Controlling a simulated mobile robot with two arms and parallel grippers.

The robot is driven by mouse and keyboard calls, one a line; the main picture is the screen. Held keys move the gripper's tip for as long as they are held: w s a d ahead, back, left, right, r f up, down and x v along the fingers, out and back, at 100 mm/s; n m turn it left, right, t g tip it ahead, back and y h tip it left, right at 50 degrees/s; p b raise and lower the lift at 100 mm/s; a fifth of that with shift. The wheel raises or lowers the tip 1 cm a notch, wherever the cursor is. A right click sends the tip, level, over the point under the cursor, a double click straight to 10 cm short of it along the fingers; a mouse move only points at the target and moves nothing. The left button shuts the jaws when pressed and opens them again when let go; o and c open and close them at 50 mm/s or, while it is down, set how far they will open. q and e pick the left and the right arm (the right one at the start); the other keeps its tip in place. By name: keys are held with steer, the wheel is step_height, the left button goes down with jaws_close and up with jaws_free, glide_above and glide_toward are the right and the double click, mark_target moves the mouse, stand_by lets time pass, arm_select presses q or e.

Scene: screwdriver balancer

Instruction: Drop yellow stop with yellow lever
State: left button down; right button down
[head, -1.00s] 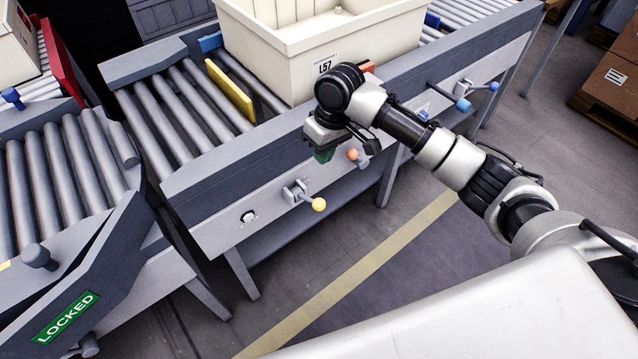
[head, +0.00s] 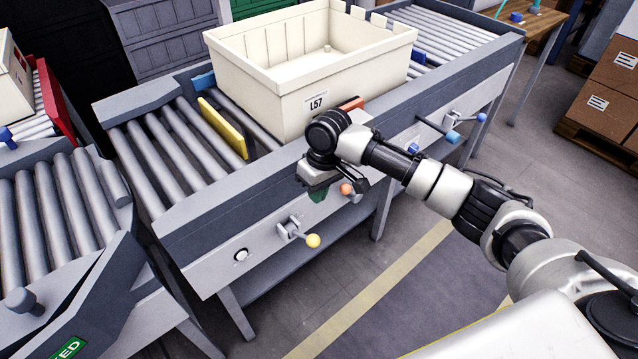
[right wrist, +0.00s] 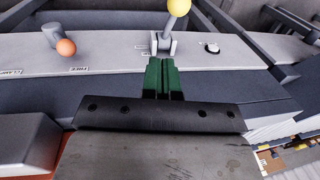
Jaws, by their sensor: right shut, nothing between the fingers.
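The yellow stop (head: 223,127) is a raised plate standing across the rollers, left of the cream bin. The yellow lever (head: 312,240) is a small ball-ended handle on the conveyor's front side; its ball (right wrist: 179,7) shows at the top of the right wrist view. My right gripper (head: 317,192) hangs in front of the conveyor side, above and slightly right of the yellow lever. Its green fingers (right wrist: 163,78) are shut and empty, pointing toward the lever's bracket, apart from the ball. My left gripper is out of view.
A cream bin (head: 285,103) marked L57 sits on the rollers behind the yellow stop. An orange lever (head: 346,189) is close beside my right gripper, and blue levers (head: 452,137) are farther right. A neighbouring conveyor (head: 50,200) is at left.

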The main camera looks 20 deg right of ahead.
step_height(320, 180, down, 7)
steer(key=s+a, duration=0.1)
steer(key=s, duration=0.1)
steer(key=shift+s+a+f, duration=0.15)
steer(key=shift+s+a, duration=0.2)
steer(key=shift+s, duration=0.05)
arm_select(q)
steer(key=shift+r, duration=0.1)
arm_select(e)
steer(key=shift+s, duration=0.1)
arm_select(q)
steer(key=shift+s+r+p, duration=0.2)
steer(key=shift+p, duration=0.15)
arm_select(e)
steer(key=shift+s+d+f+t, duration=0.1)
steer(key=shift+s+f+t, duration=0.1)
steer(key=shift+s+t, duration=0.15)
